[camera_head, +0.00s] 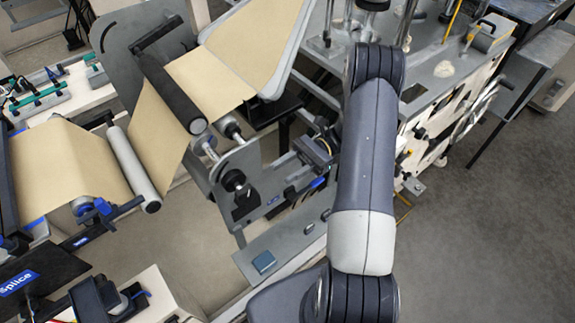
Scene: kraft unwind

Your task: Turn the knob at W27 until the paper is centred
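The brown kraft paper runs over rollers at the left: one stretch (66,165) lies low at the left, another (208,72) passes higher up near a dark roller (170,92). A light grey roller (133,168) stands at the edge of the low stretch. A round black knob (233,180) sits on the grey side plate below the dark roller; I cannot read any W27 label on it. My arm stands upright right of the knob, apart from it in the picture. I cannot make out my gripper; the arm may hide it.
A blue "splice" label (18,283) marks a dark part at lower left. A machine bench (450,70) stands behind my arm. Open floor (480,240) lies at right.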

